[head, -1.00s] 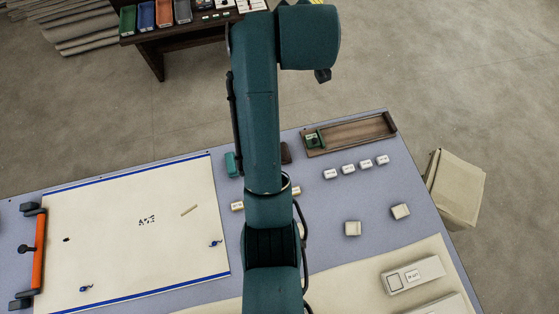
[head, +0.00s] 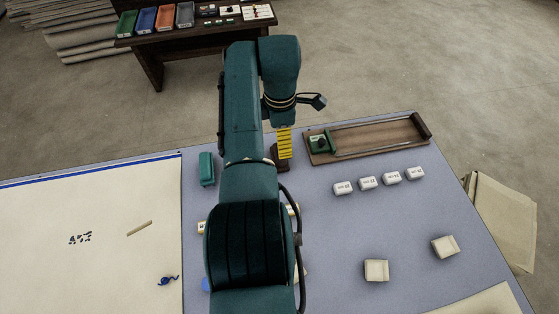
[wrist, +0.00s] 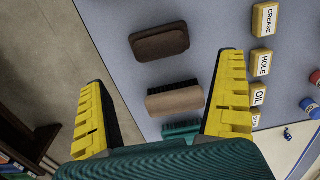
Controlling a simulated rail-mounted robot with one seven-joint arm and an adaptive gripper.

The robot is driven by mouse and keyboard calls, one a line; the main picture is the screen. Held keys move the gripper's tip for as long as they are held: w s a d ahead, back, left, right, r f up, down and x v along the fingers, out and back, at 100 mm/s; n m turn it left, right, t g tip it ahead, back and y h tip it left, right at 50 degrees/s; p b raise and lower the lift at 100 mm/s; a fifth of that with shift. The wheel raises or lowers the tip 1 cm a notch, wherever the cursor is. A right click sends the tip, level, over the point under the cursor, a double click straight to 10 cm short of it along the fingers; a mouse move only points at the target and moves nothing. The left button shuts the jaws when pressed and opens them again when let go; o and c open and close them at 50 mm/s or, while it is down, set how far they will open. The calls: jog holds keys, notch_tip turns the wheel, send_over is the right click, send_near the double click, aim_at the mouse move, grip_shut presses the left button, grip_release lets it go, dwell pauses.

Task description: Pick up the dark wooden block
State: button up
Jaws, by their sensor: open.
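The dark wooden block (wrist: 160,42) lies flat on the blue-grey table top, with a darker inset on its upper face. In the head view the block (head: 277,158) shows only partly, behind my gripper. My gripper (wrist: 165,72) is open and empty, its yellow fingers wide apart. It hangs over the table. In the wrist view the block sits beyond the fingertips, nearer the top, and is not between the finger pads. In the head view my gripper (head: 284,143) points down beside the block.
A wooden brush with dark bristles (wrist: 175,100) lies close to the block, and a teal item (wrist: 181,129) beyond it. Labelled blocks (wrist: 262,62) stand to the right. In the head view a wooden tray (head: 380,139) lies right of my gripper, and white labelled blocks (head: 368,183) below it.

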notch_tip(320, 180, down, 9)
jog(key=b, duration=0.4)
jog(key=shift+r, duration=0.25)
jog(key=shift+w, duration=0.1)
jog(key=shift+c, duration=0.7)
jog(key=c, duration=1)
